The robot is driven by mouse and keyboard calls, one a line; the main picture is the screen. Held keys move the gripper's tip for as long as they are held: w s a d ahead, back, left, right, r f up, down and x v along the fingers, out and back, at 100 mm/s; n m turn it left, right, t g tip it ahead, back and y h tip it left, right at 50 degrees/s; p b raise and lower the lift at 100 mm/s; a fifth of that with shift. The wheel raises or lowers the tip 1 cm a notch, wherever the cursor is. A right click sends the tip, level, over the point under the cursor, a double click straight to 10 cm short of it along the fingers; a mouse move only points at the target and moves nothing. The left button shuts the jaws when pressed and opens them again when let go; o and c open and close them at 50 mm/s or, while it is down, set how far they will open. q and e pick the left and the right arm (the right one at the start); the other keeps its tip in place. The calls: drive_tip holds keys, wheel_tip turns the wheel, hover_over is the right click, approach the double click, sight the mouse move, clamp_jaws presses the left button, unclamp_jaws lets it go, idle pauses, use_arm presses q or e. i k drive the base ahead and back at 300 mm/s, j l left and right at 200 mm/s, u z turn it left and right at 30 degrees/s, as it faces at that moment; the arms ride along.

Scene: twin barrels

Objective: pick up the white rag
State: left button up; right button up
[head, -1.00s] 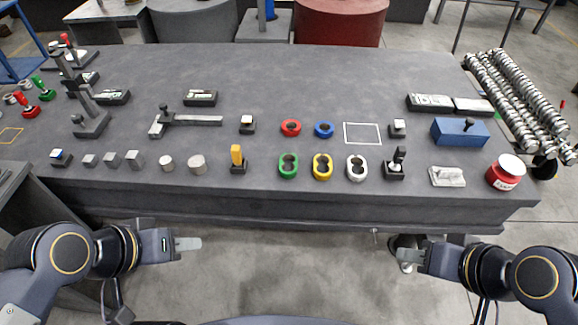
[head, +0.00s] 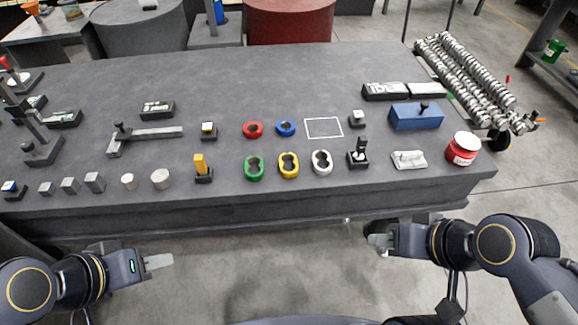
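My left gripper (head: 158,262) is also in front of the table, far left of the rag. Its fingers look like one pale piece, so I cannot tell whether it is open. Neither gripper is seen holding anything.
Metal shafts (head: 470,80) lie beyond the table's right edge.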

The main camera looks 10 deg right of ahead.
sight(403, 160)
drive_tip(key=z, duration=1.25)
